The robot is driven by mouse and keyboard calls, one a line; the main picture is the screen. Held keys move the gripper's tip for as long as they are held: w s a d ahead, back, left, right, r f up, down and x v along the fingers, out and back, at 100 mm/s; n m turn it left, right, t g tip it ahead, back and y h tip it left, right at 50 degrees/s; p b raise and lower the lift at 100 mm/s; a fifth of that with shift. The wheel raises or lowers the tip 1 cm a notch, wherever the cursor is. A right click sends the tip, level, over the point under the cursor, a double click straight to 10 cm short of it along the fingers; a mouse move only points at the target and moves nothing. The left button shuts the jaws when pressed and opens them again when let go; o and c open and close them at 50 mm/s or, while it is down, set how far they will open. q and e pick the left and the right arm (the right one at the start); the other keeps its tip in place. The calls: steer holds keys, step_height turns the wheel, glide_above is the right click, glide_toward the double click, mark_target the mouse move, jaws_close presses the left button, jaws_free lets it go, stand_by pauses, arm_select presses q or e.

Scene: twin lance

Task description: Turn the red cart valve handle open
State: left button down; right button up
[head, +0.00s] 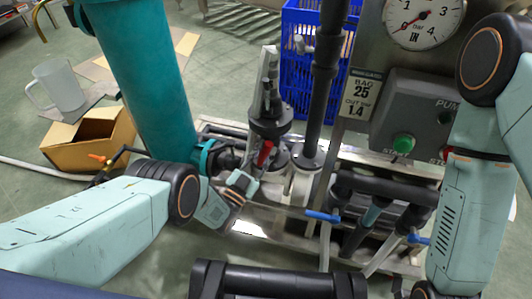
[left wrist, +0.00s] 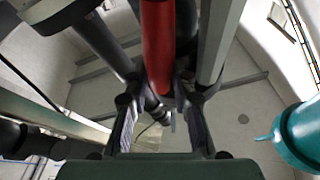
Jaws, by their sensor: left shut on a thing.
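The red cart valve handle (head: 264,153) shows as a small red bar low on the dark valve on the cart, near the middle of the head view. My left gripper (head: 247,178) reaches it from the lower left and is shut on it. In the left wrist view the red handle (left wrist: 158,45) comes down from the top between the two fingers of my left gripper (left wrist: 160,118). The fingers hide part of the handle in the head view. My right arm stands at the right edge, but its gripper is out of view.
A teal column (head: 150,80) stands left of the valve. A blue crate (head: 300,70) is behind. A grey pump box (head: 410,115) with a green button and a gauge (head: 424,18) is at the right. Blue-handled valves (head: 322,216) sit lower right. A cardboard box (head: 85,140) lies left.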

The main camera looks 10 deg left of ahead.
arm_select(q)
steer(key=shift+a+f+n+t+y, duration=0.15)
steer(key=shift+n+t+y, duration=0.15)
steer(key=shift+n, duration=0.45)
steer(key=shift+a+r+n+t+y, duration=0.1)
steer(key=shift+n+t+y, duration=0.2)
steer(key=shift+n, duration=0.5)
steer(key=shift+a+f+n+t+y, duration=0.15)
steer(key=shift+n+t+y, duration=0.15)
steer(key=shift+n, duration=0.45)
steer(key=c, duration=1.3)
jaws_free()
steer(key=shift+o, duration=1)
steer(key=shift+r, duration=0.15)
steer(key=v, duration=1.2)
steer(key=shift+w, duration=0.1)
